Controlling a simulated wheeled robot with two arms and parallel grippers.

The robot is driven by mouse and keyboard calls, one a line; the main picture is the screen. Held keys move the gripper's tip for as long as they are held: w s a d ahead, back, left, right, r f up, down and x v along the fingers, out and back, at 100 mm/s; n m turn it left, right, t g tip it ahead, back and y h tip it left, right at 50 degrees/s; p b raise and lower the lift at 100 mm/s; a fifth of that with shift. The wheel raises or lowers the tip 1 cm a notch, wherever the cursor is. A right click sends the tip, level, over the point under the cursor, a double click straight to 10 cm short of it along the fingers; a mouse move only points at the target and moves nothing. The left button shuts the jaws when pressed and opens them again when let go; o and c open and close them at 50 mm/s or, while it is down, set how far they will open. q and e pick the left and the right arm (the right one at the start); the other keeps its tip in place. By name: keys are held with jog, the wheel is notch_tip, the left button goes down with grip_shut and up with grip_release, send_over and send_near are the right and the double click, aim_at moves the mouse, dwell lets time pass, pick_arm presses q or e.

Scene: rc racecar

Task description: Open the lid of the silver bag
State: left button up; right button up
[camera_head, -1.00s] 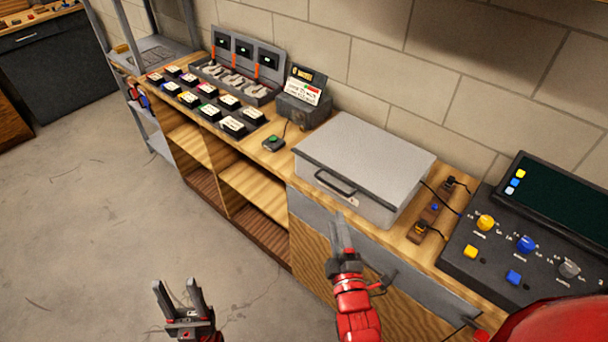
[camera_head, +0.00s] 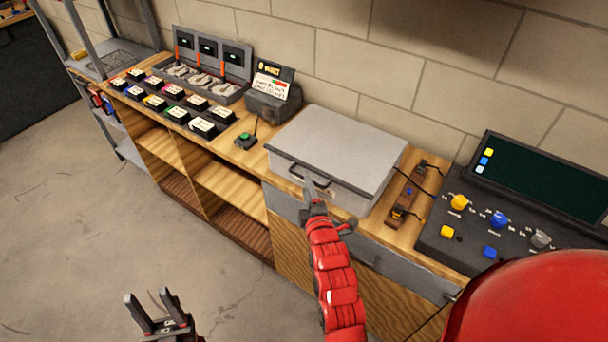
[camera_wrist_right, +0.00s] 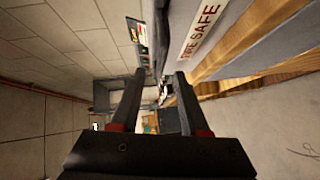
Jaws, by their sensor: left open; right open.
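The silver bag (camera_head: 345,143) is a grey box-shaped case with a flat lid, shut, on the wooden workbench. A dark handle (camera_head: 290,168) is on its front side. My right gripper (camera_head: 312,186) is at the front of the bag, by the handle, and hides part of it. In the right wrist view its fingers (camera_wrist_right: 157,78) are apart, with the bag's side and its "FIRE SAFE" label (camera_wrist_right: 203,28) close by; I cannot tell whether they touch the bag. My left gripper (camera_head: 149,294) is open and empty, low over the floor.
A wooden strip with knobs and cables (camera_head: 408,195) is right of the bag, then a control panel with a dark screen (camera_head: 540,180). A green button (camera_head: 245,141), a small display box (camera_head: 272,95) and several labelled blocks (camera_head: 178,114) are on the left. A wall is behind.

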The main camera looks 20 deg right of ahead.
jog(key=shift+w+d+f+p, duration=0.1)
jog(key=shift+w+p, duration=0.1)
jog(key=shift+w, duration=0.65)
jog(key=shift+w+d+f+p, duration=0.15)
jog(key=shift+w+p, duration=0.1)
jog(key=shift+w, duration=0.55)
jog(key=shift+w+d+f+p, duration=0.1)
jog(key=shift+w+p, duration=0.1)
jog(key=shift+w, duration=0.65)
jog(key=shift+a, duration=0.1)
grip_shut()
